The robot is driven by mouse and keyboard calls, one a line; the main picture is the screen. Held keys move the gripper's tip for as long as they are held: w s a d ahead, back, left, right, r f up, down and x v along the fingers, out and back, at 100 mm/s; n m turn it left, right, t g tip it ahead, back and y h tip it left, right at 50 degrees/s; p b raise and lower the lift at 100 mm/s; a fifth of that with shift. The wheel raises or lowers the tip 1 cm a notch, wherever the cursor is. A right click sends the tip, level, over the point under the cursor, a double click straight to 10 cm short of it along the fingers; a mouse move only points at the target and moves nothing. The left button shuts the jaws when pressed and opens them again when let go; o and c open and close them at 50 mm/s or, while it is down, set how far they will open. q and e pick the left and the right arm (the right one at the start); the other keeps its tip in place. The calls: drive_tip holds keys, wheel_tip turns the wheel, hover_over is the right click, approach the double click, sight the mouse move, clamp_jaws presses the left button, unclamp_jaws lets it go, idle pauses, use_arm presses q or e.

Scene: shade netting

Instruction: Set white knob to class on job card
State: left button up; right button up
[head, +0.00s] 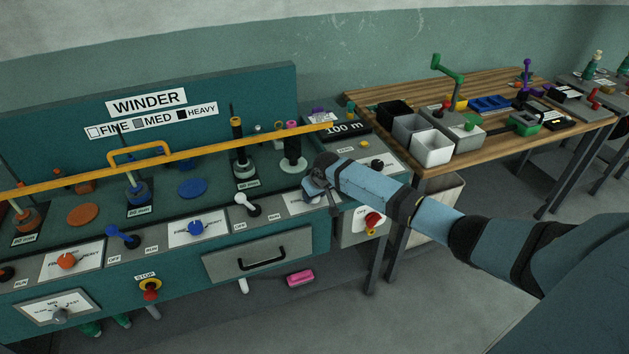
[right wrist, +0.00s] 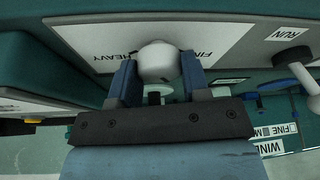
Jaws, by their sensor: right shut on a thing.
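The white knob (right wrist: 158,62) sits on a white plate (right wrist: 110,30) lettered FINE and HEAVY, seen upside down in the right wrist view. My right gripper (right wrist: 158,80) has one finger on each side of the knob and is shut on it. In the head view my right gripper (head: 318,188) covers the knob, and part of its plate (head: 300,204) shows beside it. The knob's pointing direction cannot be made out. The WINDER board carries a legend (head: 152,121) with white FINE, grey MED and black HEAVY squares. I cannot pick out a job card. My left gripper is not in view.
An orange knob (head: 67,261) and a blue knob (head: 195,228) have similar plates to the left. A white lever (head: 247,204) stands just left of my gripper. A yellow bar (head: 200,152) crosses above the panel. A red stop button (head: 372,219) is at the right.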

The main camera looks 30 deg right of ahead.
drive_tip(key=shift+a+r+m+h+p, duration=0.15)
drive_tip(key=shift+r+m+h+p, duration=0.2)
drive_tip(key=shift+m+p, duration=0.75)
drive_tip(key=m+h+p, duration=0.1)
drive_tip(key=m+p, duration=0.2)
drive_tip(key=shift+f+g+p, duration=0.15)
drive_tip(key=shift+g+p, duration=0.15)
drive_tip(key=m+h+p, duration=0.1)
drive_tip(key=m, duration=0.2)
drive_tip(key=shift+a+f, duration=0.1)
drive_tip(key=shift+w+m+g+h+p, duration=0.1)
drive_tip(key=shift+m+g+h+p, duration=0.35)
drive_tip(key=shift+m, duration=0.55)
drive_tip(key=shift+f+m+g, duration=0.1)
drive_tip(key=shift+m+g, duration=0.25)
drive_tip(key=shift+m, duration=0.55)
drive_tip(key=m+g+b, duration=0.1)
drive_tip(key=m, duration=0.2)
drive_tip(key=shift+w+h, duration=0.1)
drive_tip(key=shift+h, duration=0.2)
drive_tip(key=shift+m+g+b, duration=0.5)
drive_tip(key=shift+m+b, duration=0.05)
drive_tip(key=shift+m, duration=0.75)
